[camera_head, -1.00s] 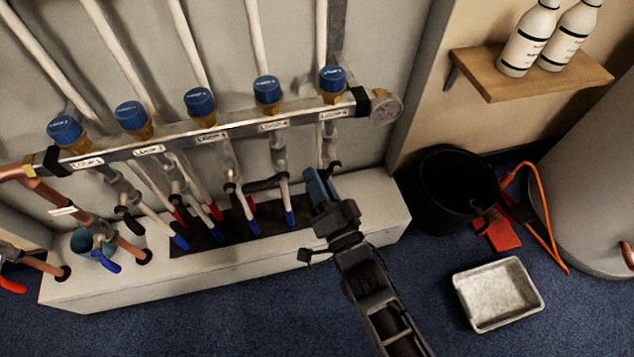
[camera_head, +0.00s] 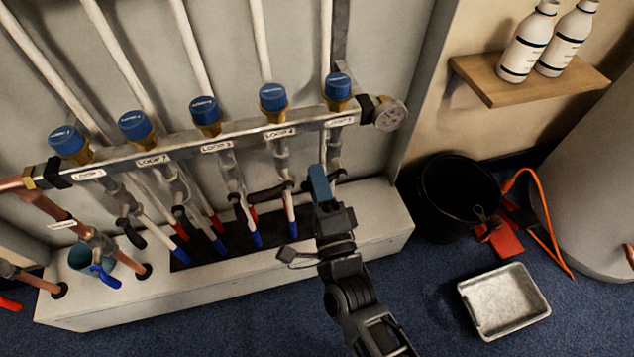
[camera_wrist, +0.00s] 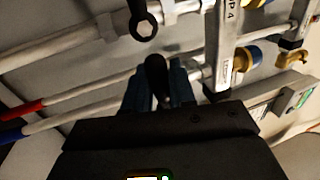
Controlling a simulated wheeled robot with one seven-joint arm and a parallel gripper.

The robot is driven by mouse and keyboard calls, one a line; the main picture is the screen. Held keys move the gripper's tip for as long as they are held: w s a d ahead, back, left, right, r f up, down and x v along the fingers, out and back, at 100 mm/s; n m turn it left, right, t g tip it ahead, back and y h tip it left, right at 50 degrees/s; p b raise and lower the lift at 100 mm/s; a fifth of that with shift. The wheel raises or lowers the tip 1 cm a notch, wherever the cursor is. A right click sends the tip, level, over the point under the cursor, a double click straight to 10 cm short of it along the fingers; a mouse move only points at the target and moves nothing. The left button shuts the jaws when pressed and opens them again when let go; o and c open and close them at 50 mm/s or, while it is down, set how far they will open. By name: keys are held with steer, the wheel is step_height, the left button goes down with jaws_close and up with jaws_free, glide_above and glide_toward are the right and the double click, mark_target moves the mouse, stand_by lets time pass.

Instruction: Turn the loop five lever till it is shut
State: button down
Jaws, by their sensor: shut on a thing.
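The loop four lever (camera_head: 270,193) lies crosswise just left of my gripper. White pipes with red and blue ends run close by. A gauge (camera_head: 390,114) is at the bar's right end. A black bucket (camera_head: 440,215) and grey tray (camera_head: 504,300) stand on the floor at right.

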steer(key=shift+r+m, duration=0.15)
steer(key=shift+m, duration=0.15)
steer(key=c, duration=1.1)
jaws_free()
steer(key=p+v, duration=0.1)
steer(key=v, duration=0.7)
steer(key=shift+w, duration=0.1)
